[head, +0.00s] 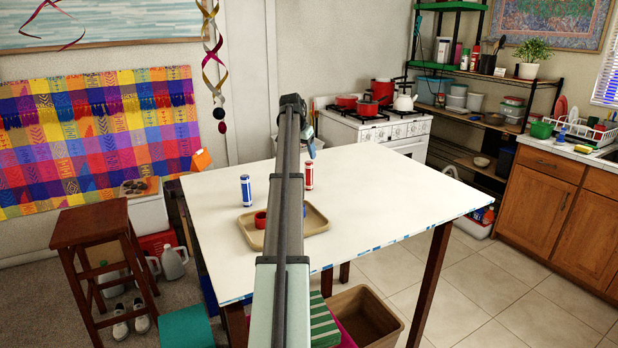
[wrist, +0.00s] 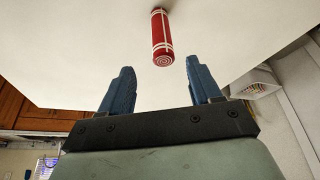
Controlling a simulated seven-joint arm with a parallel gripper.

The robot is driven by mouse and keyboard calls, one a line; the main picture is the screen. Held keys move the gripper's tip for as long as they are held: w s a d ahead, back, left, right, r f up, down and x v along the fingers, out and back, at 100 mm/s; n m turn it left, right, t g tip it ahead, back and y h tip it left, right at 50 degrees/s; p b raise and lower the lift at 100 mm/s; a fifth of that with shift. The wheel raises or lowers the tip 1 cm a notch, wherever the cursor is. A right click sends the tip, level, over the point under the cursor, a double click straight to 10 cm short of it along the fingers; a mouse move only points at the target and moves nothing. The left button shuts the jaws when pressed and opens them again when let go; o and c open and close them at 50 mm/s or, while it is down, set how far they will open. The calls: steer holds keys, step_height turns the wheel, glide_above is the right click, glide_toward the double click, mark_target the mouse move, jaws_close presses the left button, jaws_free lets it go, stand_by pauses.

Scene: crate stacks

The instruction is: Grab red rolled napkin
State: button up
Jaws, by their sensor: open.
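The red rolled napkin (head: 309,176) with white bands stands upright on the white table (head: 400,207), just right of my arm in the head view. In the wrist view the red rolled napkin (wrist: 161,37) shows its spiral end toward the camera, just beyond and between my fingertips. My gripper (wrist: 160,65) is open, with nothing between its blue fingers. In the head view a blue finger of my gripper (head: 311,147) shows above the napkin, and the rest is mostly hidden behind my arm.
A blue rolled napkin (head: 246,190) stands to the left on the table. A tan tray (head: 316,222) with a red cup (head: 260,220) lies nearer, partly hidden by my arm. The table's right side is clear. A stove (head: 375,130) stands behind.

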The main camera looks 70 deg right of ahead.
mark_target(310, 171)
steer(key=x, duration=1.1)
steer(key=shift+d+f, duration=0.1)
steer(key=shift+d, duration=0.1)
steer(key=shift+c, duration=0.4)
steer(key=c, duration=0.9)
steer(key=shift+c, duration=0.2)
